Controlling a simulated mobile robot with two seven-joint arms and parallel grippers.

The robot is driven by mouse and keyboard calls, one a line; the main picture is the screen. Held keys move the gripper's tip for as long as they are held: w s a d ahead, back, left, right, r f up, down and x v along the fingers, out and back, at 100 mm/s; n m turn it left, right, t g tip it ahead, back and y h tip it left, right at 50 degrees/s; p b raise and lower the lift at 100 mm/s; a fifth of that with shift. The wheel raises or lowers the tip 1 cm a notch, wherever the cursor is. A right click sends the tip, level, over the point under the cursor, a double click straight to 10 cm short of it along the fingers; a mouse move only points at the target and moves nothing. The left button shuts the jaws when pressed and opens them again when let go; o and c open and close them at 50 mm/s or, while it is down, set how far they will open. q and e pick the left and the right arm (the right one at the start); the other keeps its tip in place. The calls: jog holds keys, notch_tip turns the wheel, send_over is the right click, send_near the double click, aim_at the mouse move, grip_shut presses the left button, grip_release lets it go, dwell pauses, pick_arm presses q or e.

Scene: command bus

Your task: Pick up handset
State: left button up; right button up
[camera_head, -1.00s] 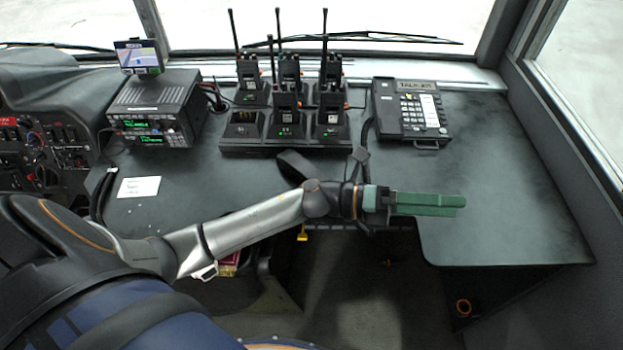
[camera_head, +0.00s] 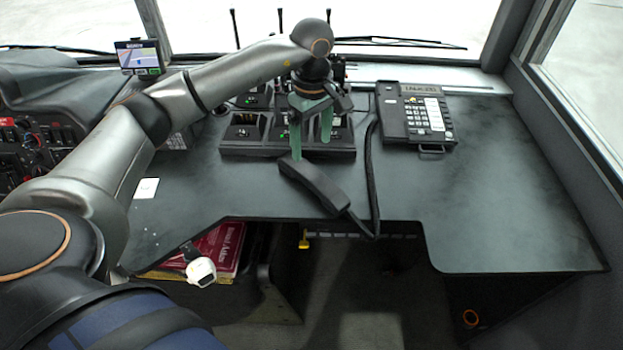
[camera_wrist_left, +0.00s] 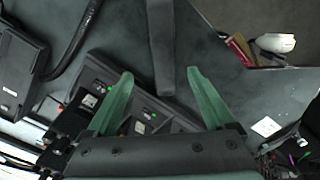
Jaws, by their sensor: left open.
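The black handset (camera_head: 313,184) lies on the dark desk near its front edge, slanting down to the right, with a cord running from its lower end. My left gripper (camera_head: 311,148) is open and empty with green fingers pointing down, above the desk just behind the handset's upper end as the picture shows it. In the left wrist view the handset (camera_wrist_left: 161,48) runs up from between the open fingertips (camera_wrist_left: 160,73), with no contact that I can make out. The phone base (camera_head: 414,116) stands on the desk at the back right. My right gripper is out of view.
A radio charger dock (camera_head: 240,149) is behind the gripper, its radios partly hidden by my arm. A small screen (camera_head: 138,58) stands at the back left. A red book (camera_head: 215,247) is below the desk edge. The desk's right side is clear.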

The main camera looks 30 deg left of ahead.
pick_arm(q)
send_over(312, 174)
jog(key=f, duration=0.4)
jog(key=shift+w+a+f, duration=0.1)
jog(key=shift+w+a, duration=0.15)
jog(key=shift+w, duration=0.1)
jog(key=f, duration=0.4)
jog(key=shift+s+d+f+p, duration=0.2)
jog(key=shift+s+f+p, duration=0.1)
jog(key=shift+s+p, duration=0.1)
jog(key=shift+f, duration=0.5)
grip_shut()
